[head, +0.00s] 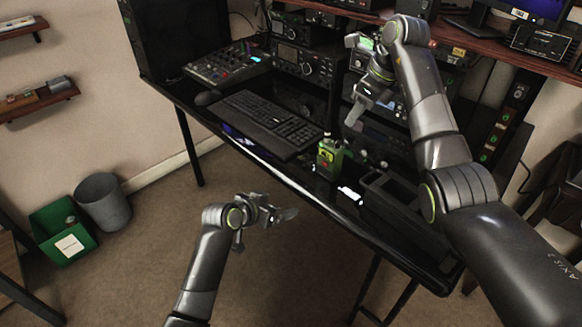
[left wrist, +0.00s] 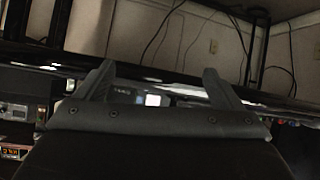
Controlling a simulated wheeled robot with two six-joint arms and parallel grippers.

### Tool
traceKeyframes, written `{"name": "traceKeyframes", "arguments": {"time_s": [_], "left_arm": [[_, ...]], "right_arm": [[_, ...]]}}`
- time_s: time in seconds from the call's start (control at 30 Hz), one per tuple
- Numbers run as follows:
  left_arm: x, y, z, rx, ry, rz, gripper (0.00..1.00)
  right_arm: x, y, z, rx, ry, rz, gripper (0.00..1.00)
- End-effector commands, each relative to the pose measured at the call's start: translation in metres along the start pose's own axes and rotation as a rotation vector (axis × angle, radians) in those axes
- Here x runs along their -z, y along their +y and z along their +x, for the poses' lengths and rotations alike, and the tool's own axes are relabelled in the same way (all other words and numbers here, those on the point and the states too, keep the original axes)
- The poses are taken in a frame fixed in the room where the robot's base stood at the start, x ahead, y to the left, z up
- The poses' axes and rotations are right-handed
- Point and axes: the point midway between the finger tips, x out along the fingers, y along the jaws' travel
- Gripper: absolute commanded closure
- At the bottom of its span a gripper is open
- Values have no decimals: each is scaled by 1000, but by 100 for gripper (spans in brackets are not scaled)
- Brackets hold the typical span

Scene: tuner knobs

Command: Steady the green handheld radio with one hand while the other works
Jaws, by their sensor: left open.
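The green handheld radio (head: 331,157) stands upright near the front edge of the black desk (head: 262,160), just right of the keyboard. My left gripper (head: 265,228) is open and empty, in front of the desk over the floor, to the lower left of the radio and clear of it. Its two spread fingers also show in the left wrist view (left wrist: 160,80), with nothing between them. My right gripper (head: 356,108) hangs above the desk, above and slightly right of the radio and apart from it. Whether its jaws are open is not clear.
A keyboard (head: 268,122) lies left of the radio. A small bright white item (head: 349,193) and a black open tray (head: 392,207) are to its right. Radio equipment (head: 305,63) stands behind. A green bin (head: 62,232) and a grey bin (head: 103,202) stand on the floor.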

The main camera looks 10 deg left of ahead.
Motion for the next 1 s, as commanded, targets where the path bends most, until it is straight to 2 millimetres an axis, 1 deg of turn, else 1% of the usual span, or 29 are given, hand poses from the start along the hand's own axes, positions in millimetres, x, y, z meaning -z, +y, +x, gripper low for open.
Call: {"name": "traceKeyframes", "arguments": {"time_s": [0.03,0.1,0.2,0.3,0.43,0.57,1.0], "left_arm": [[28,9,-8,-23,41,30,11],[57,20,-18,-53,84,72,11],[89,34,-32,-87,133,123,11],[109,43,-43,-110,165,158,11],[121,50,-49,-125,186,182,11],[124,52,-42,-128,187,184,11],[135,61,21,-128,186,183,11]], "right_arm": [[0,0,0,0,0,0,64],[0,0,0,0,0,0,64],[0,0,0,0,0,0,64],[0,0,0,0,0,0,64],[0,0,0,0,0,0,64],[0,0,0,0,0,0,64],[0,0,0,0,0,0,64]]}}
